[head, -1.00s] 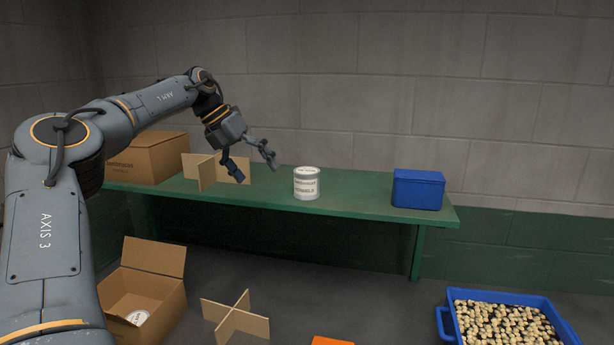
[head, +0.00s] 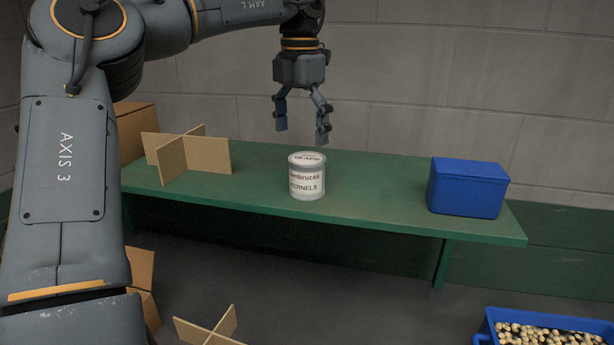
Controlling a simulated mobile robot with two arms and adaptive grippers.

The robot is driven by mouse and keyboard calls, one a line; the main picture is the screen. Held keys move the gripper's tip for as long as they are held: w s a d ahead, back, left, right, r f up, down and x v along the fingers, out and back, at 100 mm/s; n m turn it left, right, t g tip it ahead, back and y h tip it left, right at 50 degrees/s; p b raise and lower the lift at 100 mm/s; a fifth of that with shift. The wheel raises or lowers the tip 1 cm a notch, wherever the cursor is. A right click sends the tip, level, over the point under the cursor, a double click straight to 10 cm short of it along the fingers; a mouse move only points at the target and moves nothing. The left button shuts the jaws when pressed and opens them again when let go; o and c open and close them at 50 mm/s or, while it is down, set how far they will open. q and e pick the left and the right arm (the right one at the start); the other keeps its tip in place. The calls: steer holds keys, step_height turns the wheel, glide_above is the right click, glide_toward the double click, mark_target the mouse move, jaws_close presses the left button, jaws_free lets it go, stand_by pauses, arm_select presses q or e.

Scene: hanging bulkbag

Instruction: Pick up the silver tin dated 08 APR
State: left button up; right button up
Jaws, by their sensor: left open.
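A silver tin (head: 307,177) stands upright near the front edge of the green bench (head: 375,200). Its label reads "KERNELS", and its lid carries a date that looks like 08 APR, small and hard to read. My left gripper (head: 302,137) hangs above the tin, fingers pointing down and spread apart with nothing between them. The fingertips are just above and behind the lid in the picture, apart from it. My right gripper does not show.
A cardboard divider (head: 186,156) stands on the bench left of the tin, with a carton (head: 133,131) behind it. A blue box (head: 467,188) stands at the right end. Below are another divider (head: 212,328), an open carton (head: 142,268) and a blue crate of kernels (head: 545,335).

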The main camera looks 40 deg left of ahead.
mark_target(307, 158)
arm_select(q)
steer(key=f, duration=0.3)
steer(key=shift+w+f, duration=0.25)
steer(key=shift+f, duration=0.05)
steer(key=f, duration=0.1)
steer(key=f+p, duration=0.1)
steer(key=f, duration=0.1)
steer(key=f+p, duration=0.1)
steer(key=shift+w+d+f, duration=0.15)
steer(key=shift+w+d, duration=0.15)
steer(key=shift+d, duration=0.05)
steer(key=shift+a+f, duration=0.1)
steer(key=shift+f, duration=0.2)
steer(key=shift+r, duration=0.1)
steer(key=c, duration=1.3)
steer(key=shift+c, duration=0.5)
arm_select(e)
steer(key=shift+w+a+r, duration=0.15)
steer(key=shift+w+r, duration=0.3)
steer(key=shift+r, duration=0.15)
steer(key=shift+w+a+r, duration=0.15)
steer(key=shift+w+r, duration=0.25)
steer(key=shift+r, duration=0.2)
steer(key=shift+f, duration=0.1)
